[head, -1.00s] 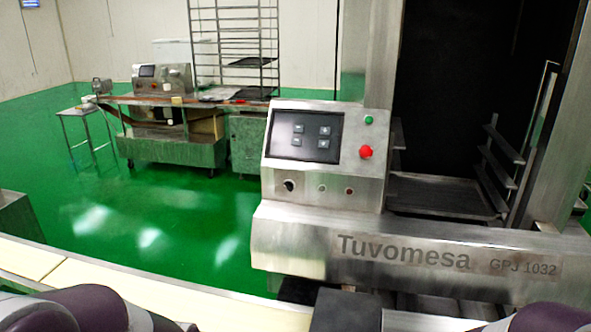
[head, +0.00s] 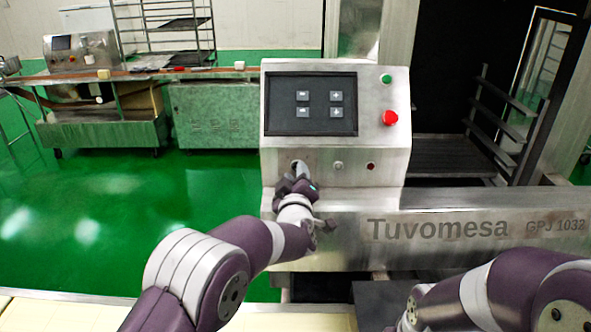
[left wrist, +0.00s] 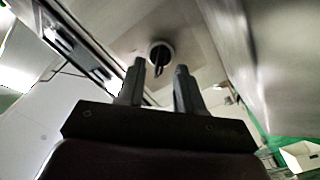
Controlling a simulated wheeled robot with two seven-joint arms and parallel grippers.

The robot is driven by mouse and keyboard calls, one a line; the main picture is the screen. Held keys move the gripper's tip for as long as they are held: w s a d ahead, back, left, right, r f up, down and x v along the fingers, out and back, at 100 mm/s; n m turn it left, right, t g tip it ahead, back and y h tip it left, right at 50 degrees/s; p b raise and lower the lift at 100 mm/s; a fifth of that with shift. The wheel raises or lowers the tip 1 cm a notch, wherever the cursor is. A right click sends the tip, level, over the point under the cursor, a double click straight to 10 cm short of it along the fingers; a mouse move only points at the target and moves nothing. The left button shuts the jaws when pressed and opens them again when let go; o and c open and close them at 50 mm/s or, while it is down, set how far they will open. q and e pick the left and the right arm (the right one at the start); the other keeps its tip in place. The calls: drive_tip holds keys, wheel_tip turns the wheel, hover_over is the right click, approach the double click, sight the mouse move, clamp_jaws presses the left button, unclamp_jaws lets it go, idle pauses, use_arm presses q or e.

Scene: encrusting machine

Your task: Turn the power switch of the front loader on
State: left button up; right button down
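The front loader's steel control box (head: 395,165) stands in the middle of the head view, with a dark screen (head: 312,104) above. Its power switch (head: 295,164), a black knob at the lower left of the panel, is partly hidden by my left gripper (head: 297,178). In the left wrist view the switch (left wrist: 159,56) is a dark knob in a light ring, just beyond and between the two fingertips. My left gripper there (left wrist: 159,70) is open, its fingers apart with nothing held. Whether it touches the knob I cannot tell. My right gripper is out of view; only its arm shows at lower right.
A red button (head: 390,118) and a green button (head: 386,78) sit right of the screen. The ledge marked Tuvomesa (head: 440,229) juts out below. Green floor (head: 90,210) is clear at left.

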use_arm(q)
drive_tip(key=shift+w+a, duration=0.15)
drive_tip(key=shift+w, duration=0.55)
drive_tip(key=shift+d, duration=0.2)
drive_tip(key=shift+a, duration=0.1)
clamp_jaws()
